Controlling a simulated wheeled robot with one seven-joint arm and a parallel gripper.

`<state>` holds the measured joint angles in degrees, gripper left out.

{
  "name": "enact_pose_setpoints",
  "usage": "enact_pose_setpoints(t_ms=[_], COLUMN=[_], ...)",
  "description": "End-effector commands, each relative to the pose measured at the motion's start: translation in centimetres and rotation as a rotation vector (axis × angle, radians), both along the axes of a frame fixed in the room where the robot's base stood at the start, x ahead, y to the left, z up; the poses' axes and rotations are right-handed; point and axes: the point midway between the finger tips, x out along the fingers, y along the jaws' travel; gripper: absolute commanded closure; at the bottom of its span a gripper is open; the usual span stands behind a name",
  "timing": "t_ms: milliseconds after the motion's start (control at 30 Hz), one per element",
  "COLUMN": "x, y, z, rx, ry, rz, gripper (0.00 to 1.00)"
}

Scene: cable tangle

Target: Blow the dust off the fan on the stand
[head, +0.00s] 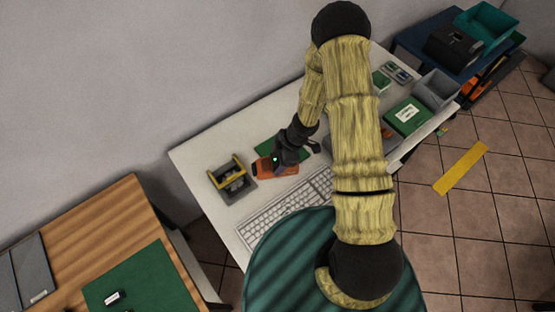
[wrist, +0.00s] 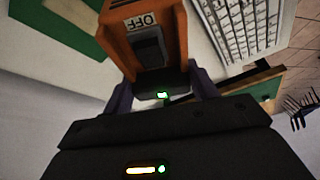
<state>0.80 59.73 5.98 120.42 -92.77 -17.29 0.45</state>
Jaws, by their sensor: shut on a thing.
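The orange blower (head: 277,168) is in my gripper (head: 288,157), just above or on the white desk; I cannot tell which. In the wrist view the orange blower (wrist: 118,42) lies between the two fingers of my gripper (wrist: 162,92), which are shut on its sides. A dark switch (wrist: 150,46) with an OFF label shows on its face. The fan on the stand (head: 232,178) appears as a dark base with a yellow frame, left of the blower and apart from it. Dust on it is too small to make out.
A white keyboard (head: 283,212) lies in front of the blower, and a green mat (head: 268,146) behind it. A green box (head: 407,116) and a grey bin (head: 437,89) stand at the desk's right. A teal chair (head: 275,262) stands in front. A wooden table (head: 85,227) is at left.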

Motion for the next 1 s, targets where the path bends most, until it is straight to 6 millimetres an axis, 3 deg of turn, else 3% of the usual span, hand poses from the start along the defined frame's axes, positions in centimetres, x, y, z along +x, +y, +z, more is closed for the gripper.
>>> enact_pose_setpoints(t_ms=[800,1000], x=[0.0,0.0], y=[0.0,0.0], z=[5.9,6.1], rx=[0.001,0.001], ry=[0.000,0.000], rz=[0.001,0.000], gripper=[0.60,0.60])
